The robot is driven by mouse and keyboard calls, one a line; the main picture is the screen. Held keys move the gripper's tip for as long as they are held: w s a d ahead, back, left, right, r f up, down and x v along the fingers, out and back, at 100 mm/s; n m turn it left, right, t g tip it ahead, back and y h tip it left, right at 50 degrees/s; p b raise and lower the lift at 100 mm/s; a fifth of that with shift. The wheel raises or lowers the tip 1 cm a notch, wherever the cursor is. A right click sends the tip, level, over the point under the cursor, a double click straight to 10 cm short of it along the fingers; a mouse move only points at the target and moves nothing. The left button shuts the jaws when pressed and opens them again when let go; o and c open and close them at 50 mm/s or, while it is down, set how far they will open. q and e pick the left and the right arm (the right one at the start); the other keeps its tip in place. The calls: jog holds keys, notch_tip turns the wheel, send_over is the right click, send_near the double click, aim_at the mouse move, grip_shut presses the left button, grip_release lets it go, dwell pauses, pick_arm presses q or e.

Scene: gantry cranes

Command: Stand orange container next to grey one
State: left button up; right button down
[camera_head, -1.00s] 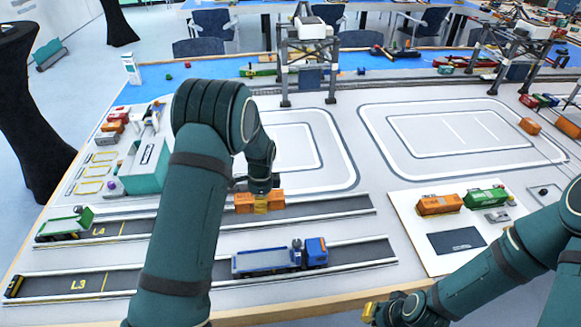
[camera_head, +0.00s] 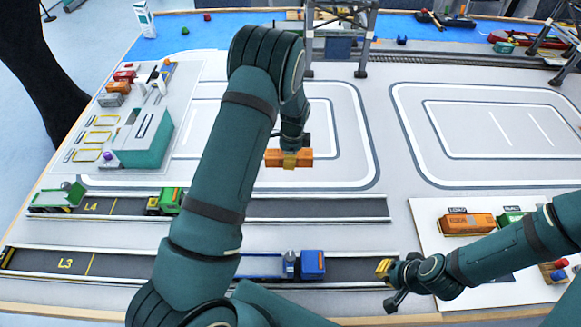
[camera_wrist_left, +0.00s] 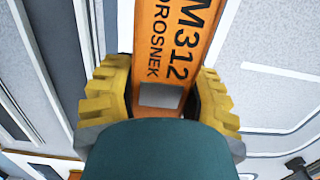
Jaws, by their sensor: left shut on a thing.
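My left gripper (camera_head: 290,150) is shut on an orange container (camera_head: 302,158) in the head view. It holds the container over the white-outlined yard, beyond lane L4; the exact height is hard to tell. In the left wrist view the orange container (camera_wrist_left: 180,50), with dark lettering, lies between the yellow fingers. A grey container (camera_head: 111,100) sits at the far left, in front of other small containers. My right gripper (camera_head: 384,269) is low at the right end of lane L3, apart from the containers; its opening is unclear.
A green truck (camera_head: 166,201) stands in lane L4 and a blue truck (camera_head: 312,264) in lane L3. A teal building (camera_head: 145,140) stands left. Another orange container (camera_head: 467,223) lies on a white board (camera_head: 425,235). A gantry crane (camera_head: 366,45) stands behind. The right yard is clear.

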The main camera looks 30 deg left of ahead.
aim_at(289, 173)
pick_arm(q)
jog(key=shift+w+f, duration=0.15)
jog(key=shift+f, duration=2.65)
pick_arm(e)
jog(key=shift+f, duration=0.3)
pick_arm(q)
jog(key=shift+b, duration=0.3)
pick_arm(e)
jog(key=shift+f, duration=0.1)
pick_arm(q)
jog(key=o, duration=1.2)
jog(key=shift+f, duration=0.15)
jog(key=shift+o, duration=0.2)
jog(key=shift+r, duration=0.3)
pick_arm(e)
jog(key=shift+r, duration=0.2)
pick_arm(q)
jog(key=r, duration=0.4)
jog(key=r+p, duration=0.1)
jog(key=r, duration=0.3)
jog(key=d+r, duration=0.1)
jog(key=r, duration=0.2)
jog(key=shift+w+r, duration=0.15)
jog(key=shift+r, duration=0.25)
pick_arm(e)
jog(key=shift+w+r, duration=0.15)
jog(key=shift+r, duration=0.3)
jog(key=shift+r, duration=0.1)
